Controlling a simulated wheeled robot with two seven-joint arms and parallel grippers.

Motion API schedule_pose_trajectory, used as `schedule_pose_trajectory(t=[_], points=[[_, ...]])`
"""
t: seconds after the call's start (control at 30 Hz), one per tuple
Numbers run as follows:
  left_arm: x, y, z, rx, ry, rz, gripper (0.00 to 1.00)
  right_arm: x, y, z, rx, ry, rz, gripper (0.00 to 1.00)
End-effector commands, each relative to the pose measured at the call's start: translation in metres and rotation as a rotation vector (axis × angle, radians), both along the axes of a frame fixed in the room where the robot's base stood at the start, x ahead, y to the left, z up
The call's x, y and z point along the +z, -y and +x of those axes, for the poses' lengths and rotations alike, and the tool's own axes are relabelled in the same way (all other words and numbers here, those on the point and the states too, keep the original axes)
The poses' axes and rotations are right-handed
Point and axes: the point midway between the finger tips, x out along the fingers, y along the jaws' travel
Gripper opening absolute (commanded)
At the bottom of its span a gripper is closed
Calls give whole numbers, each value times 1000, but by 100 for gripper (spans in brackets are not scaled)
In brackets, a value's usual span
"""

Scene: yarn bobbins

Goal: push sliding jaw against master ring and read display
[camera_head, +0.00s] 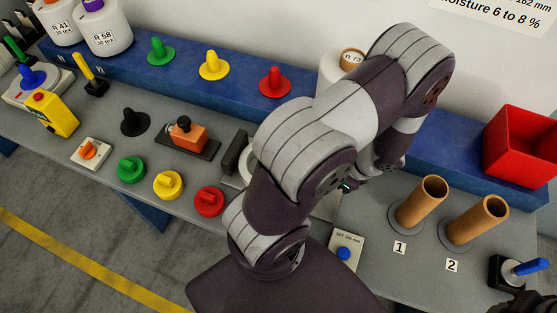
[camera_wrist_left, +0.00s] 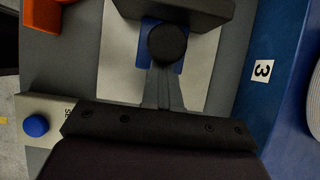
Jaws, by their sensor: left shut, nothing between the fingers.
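My left arm crosses the middle of the head view and hides most of the gauge. In the left wrist view my left gripper (camera_wrist_left: 165,106) is shut and empty, its fingertips close to a round black knob (camera_wrist_left: 167,45) on a blue slide (camera_wrist_left: 147,60); I cannot tell whether they touch it. A dark block (camera_wrist_left: 190,12), seemingly a jaw, stands beyond the knob. In the head view another dark upright block (camera_head: 235,150) shows left of my arm, beside a partly hidden pale round thing (camera_head: 246,170), possibly the master ring. No readable display shows.
A set panel (camera_head: 345,245) with a blue button lies near my arm. Brown tubes (camera_head: 420,203) stand at the right, with a red bin (camera_head: 522,145) behind. An orange block (camera_head: 188,135) and coloured knobs lie left. A dark part of mine enters the bottom right corner.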

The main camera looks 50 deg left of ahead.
Motion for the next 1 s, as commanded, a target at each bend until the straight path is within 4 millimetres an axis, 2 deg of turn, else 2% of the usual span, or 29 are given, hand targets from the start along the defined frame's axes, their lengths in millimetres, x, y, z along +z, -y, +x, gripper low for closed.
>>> schedule_pose_trajectory(t=[0.77, 1.0], points=[[0, -6, -4, 0, -3, 2, 0, 0, 0, 0, 0, 0, 0, 43], [2, 5, 4, -2, -2, 3, 0, 5, 0, 0, 0, 0, 0, 43]])
